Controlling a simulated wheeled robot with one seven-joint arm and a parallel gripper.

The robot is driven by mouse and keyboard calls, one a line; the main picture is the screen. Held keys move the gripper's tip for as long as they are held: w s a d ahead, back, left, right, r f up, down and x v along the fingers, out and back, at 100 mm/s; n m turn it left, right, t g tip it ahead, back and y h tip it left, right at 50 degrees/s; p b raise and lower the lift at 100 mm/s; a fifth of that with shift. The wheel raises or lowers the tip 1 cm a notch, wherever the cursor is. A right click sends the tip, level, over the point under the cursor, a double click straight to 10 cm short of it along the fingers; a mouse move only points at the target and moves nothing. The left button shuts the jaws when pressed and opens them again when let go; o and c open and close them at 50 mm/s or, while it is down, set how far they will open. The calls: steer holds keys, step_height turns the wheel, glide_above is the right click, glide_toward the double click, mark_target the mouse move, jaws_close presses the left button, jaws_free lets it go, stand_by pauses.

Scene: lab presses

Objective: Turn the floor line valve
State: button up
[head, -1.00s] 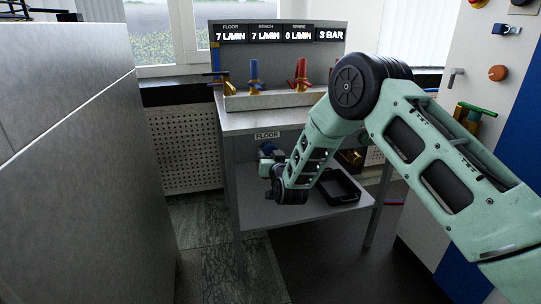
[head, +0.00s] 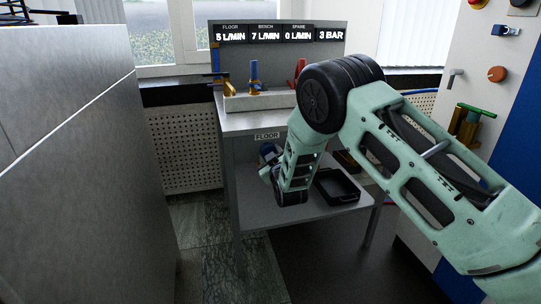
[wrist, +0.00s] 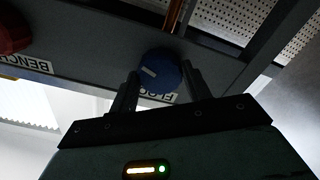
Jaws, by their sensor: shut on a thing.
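The floor line valve is a round blue knob (wrist: 160,70) with a pale mark, beside the FLOOR label in the wrist view. In the head view the blue knob (head: 267,150) shows under the FLOOR label (head: 267,136), partly hidden by my wrist. My gripper (wrist: 162,80) is shut on the knob, with one finger on each side. The readout panel (head: 280,32) shows FLOOR 5 L/MIN, BENCH 7 L/MIN, SPARE 0 L/MIN and 3 BAR.
A black tray (head: 337,186) lies on the lower shelf (head: 262,217), right of my wrist. Blue-handled (head: 254,74) and red-handled (head: 300,73) valves stand on the bench top. A red knob (wrist: 12,32) sits near the BENCH label. A grey cabinet (head: 70,170) fills the left.

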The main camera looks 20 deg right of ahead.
steer(key=shift+n, duration=0.7)
steer(key=o, duration=1)
steer(key=s+p, duration=0.2)
steer(key=s, duration=1.5)
steer(key=shift+s+p, duration=0.2)
steer(key=shift+p, duration=0.1)
steer(key=shift+a, duration=0.1)
